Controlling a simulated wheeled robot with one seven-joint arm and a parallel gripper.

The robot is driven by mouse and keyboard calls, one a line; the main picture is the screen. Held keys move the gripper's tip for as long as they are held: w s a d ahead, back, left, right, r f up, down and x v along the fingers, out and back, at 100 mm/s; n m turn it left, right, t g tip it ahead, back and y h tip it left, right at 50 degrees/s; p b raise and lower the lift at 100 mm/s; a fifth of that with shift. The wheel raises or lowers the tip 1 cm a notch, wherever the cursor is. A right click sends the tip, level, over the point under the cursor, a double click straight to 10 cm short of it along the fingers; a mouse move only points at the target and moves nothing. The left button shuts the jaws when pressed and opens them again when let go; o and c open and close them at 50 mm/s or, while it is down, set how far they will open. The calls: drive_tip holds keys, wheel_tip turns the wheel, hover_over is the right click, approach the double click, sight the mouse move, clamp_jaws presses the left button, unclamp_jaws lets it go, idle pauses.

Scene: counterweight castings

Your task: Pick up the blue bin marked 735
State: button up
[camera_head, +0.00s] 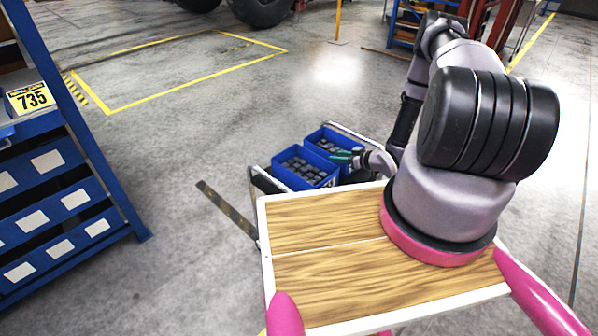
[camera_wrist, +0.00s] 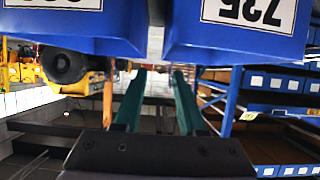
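Two blue bins full of dark castings stand side by side on a low cart, the nearer bin (camera_head: 292,184) and the farther bin (camera_head: 312,139). In the wrist view their fronts fill the top, upside down. The right-hand bin (camera_wrist: 220,51) has a white label with an inverted number that looks like 735 or 725; the left-hand bin's (camera_wrist: 60,32) label is cut off. My gripper (camera_head: 345,157) is at the bins' right side. The wrist view shows its two green fingers (camera_wrist: 158,75) apart, with nothing held between them.
A blue rack (camera_head: 88,165) with labelled drawers stands at left, bearing a yellow-and-white 735 sign (camera_head: 30,97). The cart's metal rail (camera_head: 355,133) runs behind the bins. My wooden deck is close in front. Open floor lies left of the cart.

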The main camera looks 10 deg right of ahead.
sight(317, 156)
drive_tip(key=x, duration=0.5)
drive_tip(key=shift+s+a+f, duration=0.15)
drive_tip(key=shift+a+f, duration=0.1)
drive_tip(key=shift+a, duration=0.2)
drive_tip(key=shift+x, duration=2.9)
clamp_jaws()
drive_tip(key=shift+r, duration=0.1)
